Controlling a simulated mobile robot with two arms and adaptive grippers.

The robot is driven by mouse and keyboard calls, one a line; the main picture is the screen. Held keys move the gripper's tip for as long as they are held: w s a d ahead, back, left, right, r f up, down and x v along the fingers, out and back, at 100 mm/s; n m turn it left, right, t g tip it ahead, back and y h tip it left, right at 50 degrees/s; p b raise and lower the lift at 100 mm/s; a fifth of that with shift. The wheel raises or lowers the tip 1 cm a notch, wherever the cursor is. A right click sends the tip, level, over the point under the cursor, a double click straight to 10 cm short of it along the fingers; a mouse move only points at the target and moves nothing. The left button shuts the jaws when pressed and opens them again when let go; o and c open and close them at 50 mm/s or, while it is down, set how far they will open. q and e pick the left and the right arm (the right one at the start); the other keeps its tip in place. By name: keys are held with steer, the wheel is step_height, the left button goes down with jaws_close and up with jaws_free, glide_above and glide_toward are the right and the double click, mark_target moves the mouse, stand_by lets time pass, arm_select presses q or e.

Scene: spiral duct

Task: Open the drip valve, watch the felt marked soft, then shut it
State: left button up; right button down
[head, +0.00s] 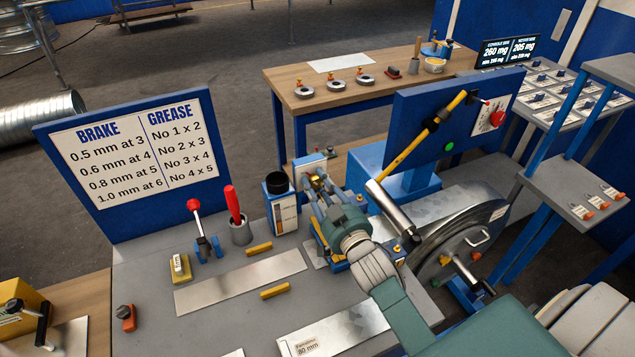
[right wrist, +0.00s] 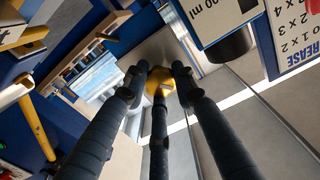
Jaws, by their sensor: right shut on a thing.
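My right gripper (head: 318,184) reaches in over the bench in the head view, in front of a small blue unit with a white face (head: 309,171). In the right wrist view its dark fingers (right wrist: 158,88) are shut on a small yellow knob (right wrist: 159,84). The knob appears to be the drip valve's handle, but the fingers hide most of it and I cannot tell how far it is turned. No felt with a readable "soft" mark shows. My left gripper is not in view.
A blue bottle holder with a black top (head: 279,190) stands just left of the gripper. A red-knobbed lever (head: 198,225) and a red-handled tool in a cup (head: 239,225) are further left. A yellow bar (head: 415,143) and large metal wheel (head: 455,240) are right.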

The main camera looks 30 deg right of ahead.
steer(key=shift+n, duration=0.5)
steer(key=c, duration=1.4)
jaws_free()
steer(key=shift+s, duration=0.1)
steer(key=s, duration=1.1)
steer(key=shift+s+a, duration=0.3)
steer(key=shift+s, duration=0.05)
